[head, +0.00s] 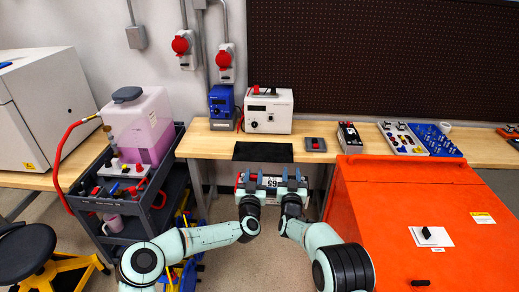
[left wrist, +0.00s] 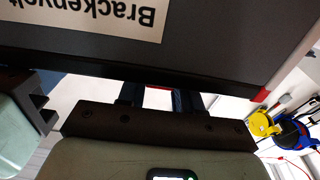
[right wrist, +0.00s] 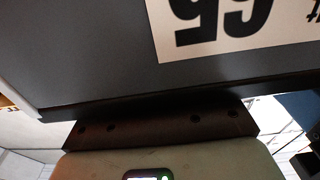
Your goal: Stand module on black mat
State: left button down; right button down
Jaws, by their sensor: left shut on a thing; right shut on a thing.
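The module (head: 271,183) is a dark grey box with a white label, held level in front of the bench edge by both grippers. My left gripper (head: 250,197) is shut on its left part, and my right gripper (head: 292,197) is shut on its right part. Its grey side and white label fill the top of the left wrist view (left wrist: 200,50) and the right wrist view (right wrist: 100,60). The fingertips are mostly hidden by the module. The black mat (head: 263,152) lies flat and empty at the front of the bench, just beyond the module.
A white power unit (head: 268,111) and a blue unit (head: 222,106) stand behind the mat. A small grey box with a red button (head: 316,145) is right of it. An orange cabinet (head: 385,215) stands close on the right, a dark cart (head: 150,195) on the left.

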aim_at(264, 154)
jog(key=i+j, duration=0.15)
jog(key=i, duration=0.15)
jog(key=i+j, duration=0.15)
jog(key=i, duration=1.35)
